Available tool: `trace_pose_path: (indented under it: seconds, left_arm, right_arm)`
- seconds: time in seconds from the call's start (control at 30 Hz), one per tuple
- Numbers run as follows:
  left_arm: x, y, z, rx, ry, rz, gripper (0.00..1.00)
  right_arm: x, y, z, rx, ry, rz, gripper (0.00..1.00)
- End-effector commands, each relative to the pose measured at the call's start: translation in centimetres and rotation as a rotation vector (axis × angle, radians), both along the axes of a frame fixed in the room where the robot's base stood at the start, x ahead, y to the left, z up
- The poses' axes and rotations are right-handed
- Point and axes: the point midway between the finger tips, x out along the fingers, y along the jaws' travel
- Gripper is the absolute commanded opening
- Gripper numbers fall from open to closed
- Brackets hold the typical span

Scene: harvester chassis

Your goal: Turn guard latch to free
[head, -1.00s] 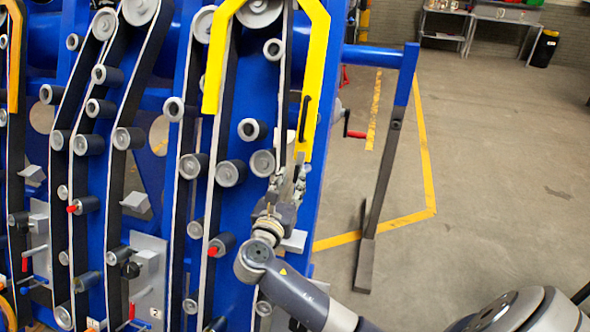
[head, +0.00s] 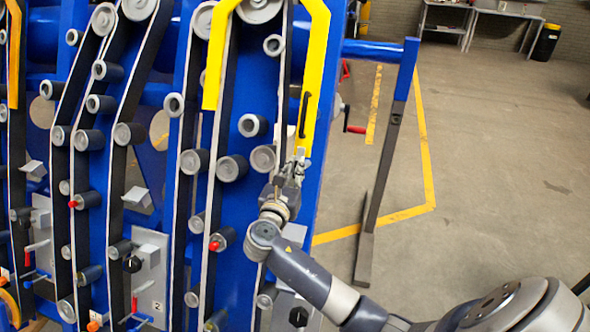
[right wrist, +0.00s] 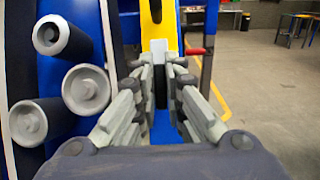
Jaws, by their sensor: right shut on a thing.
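The yellow guard (head: 317,75) arches over the belt on the blue chassis, and its right leg carries a black handle (head: 303,115). My right gripper (head: 297,168) is at the lower end of that leg, below the handle. In the head view the fingers mostly hide the latch. Its exact turn angle cannot be told. My left gripper is out of view.
Rollers (head: 233,168) and belts cover the chassis left of my right gripper. A red-handled crank (head: 355,128) sticks out to the right of the guard, and a blue and grey post (head: 385,165) stands farther right. The floor beyond is open.

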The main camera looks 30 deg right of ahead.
Motion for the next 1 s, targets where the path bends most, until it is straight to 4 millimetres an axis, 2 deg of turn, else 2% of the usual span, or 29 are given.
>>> trace_pose_path:
  seconds: [0.37, 1.0]
  left_arm:
    - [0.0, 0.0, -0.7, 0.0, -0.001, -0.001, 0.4]
    - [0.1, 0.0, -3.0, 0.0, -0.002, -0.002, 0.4]
  right_arm:
    - [0.0, 0.0, -0.2, 0.07, -0.078, -0.06, 0.0]
    - [-0.1, 0.0, -0.2, 0.396, -0.46, -0.352, 0.0]
